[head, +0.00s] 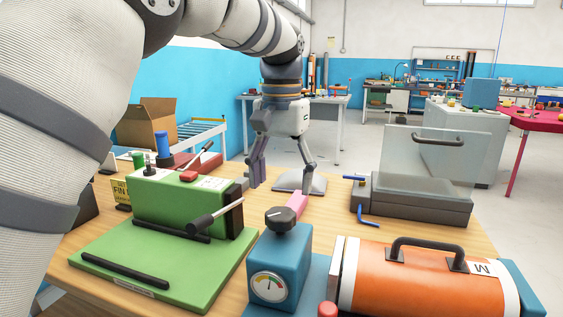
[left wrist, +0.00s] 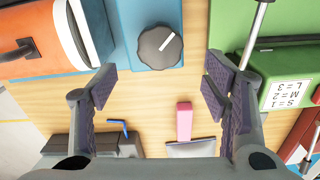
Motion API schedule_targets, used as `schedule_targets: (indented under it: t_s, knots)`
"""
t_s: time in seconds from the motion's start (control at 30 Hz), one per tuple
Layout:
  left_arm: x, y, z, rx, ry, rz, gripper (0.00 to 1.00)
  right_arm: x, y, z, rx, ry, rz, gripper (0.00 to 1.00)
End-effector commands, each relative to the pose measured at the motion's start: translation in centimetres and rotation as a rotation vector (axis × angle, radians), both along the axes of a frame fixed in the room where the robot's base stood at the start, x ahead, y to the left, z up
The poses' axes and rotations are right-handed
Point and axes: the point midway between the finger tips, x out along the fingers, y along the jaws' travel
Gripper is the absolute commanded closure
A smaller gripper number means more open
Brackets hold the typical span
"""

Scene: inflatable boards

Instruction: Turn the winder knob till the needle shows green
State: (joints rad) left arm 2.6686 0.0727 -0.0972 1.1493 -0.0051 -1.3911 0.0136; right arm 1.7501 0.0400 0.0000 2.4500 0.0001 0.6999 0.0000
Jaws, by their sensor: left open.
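The blue winder box (head: 268,265) stands at the front middle of the wooden table. Its dark round knob (head: 281,220) with a pale pointer line is on top. A dial gauge (head: 268,287) with coloured bands is on its front; the needle's band is too small to tell. My left gripper (head: 280,187) is open and empty, pointing down behind the knob. In the left wrist view the knob (left wrist: 160,47) lies just beyond the gap between the open fingers, untouched. My right gripper is out of view.
A green machine (head: 180,208) with a lever stands left of the winder. An orange cylinder (head: 410,275) with a black handle lies right. A pink-handled tool (head: 297,204) lies behind the knob. A grey box with a clear lid (head: 420,205) stands back right.

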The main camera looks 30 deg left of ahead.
Motion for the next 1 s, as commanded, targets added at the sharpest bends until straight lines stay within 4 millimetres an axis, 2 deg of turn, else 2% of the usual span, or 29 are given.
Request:
schedule_targets:
  t_s: [0.1, 0.3, 1.0]
  knots:
    - [0.1, 0.0, 2.9, 0.0, -0.003, 0.0, 0.31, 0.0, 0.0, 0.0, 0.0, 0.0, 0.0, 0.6]
    - [0.0, 0.0, 5.5, 0.0, 0.001, 0.0, 0.31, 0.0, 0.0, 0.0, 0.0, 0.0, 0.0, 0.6]
    - [0.0, 0.0, 5.7, 0.0, 0.002, 0.0, 0.31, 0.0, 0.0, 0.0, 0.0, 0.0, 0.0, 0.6]
